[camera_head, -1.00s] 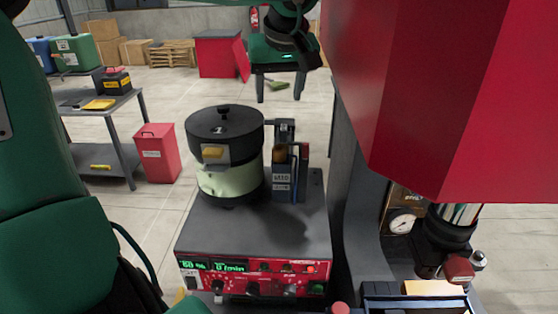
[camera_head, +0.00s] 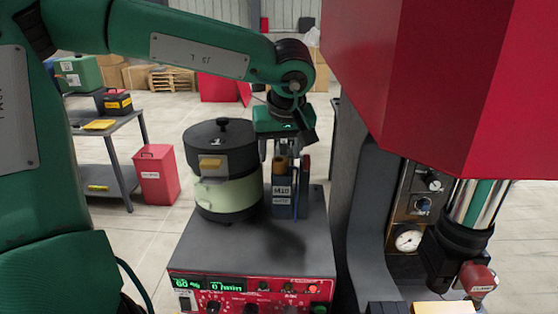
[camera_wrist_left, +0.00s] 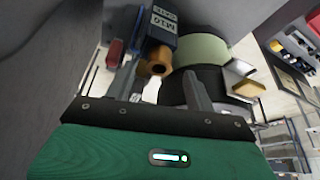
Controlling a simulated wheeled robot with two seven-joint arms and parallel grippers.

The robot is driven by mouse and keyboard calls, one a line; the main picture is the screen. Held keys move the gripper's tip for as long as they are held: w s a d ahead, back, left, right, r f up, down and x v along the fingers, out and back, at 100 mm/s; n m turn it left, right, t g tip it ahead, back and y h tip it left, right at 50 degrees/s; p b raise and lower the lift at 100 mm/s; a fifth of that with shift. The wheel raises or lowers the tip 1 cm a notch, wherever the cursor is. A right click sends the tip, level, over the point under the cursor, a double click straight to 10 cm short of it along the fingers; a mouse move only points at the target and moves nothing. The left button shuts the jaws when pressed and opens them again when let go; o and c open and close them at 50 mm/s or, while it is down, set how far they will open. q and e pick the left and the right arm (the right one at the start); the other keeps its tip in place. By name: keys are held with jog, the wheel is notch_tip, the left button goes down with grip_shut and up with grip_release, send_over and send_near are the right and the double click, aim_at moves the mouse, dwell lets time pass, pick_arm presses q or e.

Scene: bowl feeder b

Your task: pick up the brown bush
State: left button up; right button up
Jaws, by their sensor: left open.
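The brown bush (camera_head: 281,164) stands at the top of a dark grey labelled holder (camera_head: 284,198), beside the round bowl feeder (camera_head: 222,175) on the grey machine top. In the left wrist view the bush (camera_wrist_left: 156,61) shows as a tan, rounded piece with an opening, at the end of the labelled holder (camera_wrist_left: 157,28). My left gripper (camera_head: 283,150) is open, just above the bush and pointing down. In the left wrist view its fingers (camera_wrist_left: 163,75) lie on either side of the bush, with nothing gripped. My right gripper is not in view.
The feeder's control panel (camera_head: 255,292) faces me below. A large red machine housing (camera_head: 450,80) and its grey column (camera_head: 362,200) stand close on the right. A red bin (camera_head: 156,174) and a grey workbench (camera_head: 108,150) stand to the left.

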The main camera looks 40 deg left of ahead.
pick_arm(q)
jog(key=shift+x, duration=1.25)
jog(key=shift+d, duration=0.1)
jog(key=c, duration=1.1)
jog(key=shift+r, duration=0.1)
